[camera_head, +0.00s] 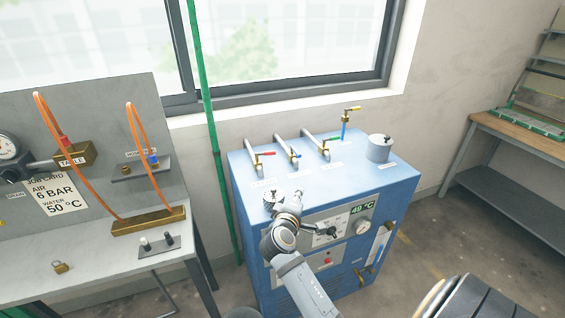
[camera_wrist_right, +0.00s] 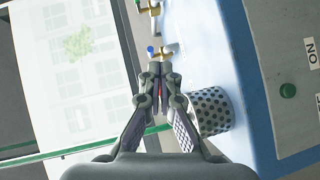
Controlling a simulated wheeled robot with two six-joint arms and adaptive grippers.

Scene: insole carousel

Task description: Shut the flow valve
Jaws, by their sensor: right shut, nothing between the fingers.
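A blue machine (camera_head: 335,183) under the window carries several small valves on its top. My right gripper (camera_head: 296,196) is shut and empty by the machine's near top edge. In the right wrist view its closed fingertips (camera_wrist_right: 157,72) point towards the blue-levered valve (camera_wrist_right: 152,50); contact is unclear. My left gripper is out of view.
A perforated cylinder (camera_wrist_right: 208,110) stands close beside the right fingers. A grey canister (camera_head: 380,149) sits at the machine's right. A green pipe (camera_head: 205,110) rises left of the machine. A grey bench (camera_head: 100,262) is at left, a wooden-topped table (camera_head: 525,143) at right.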

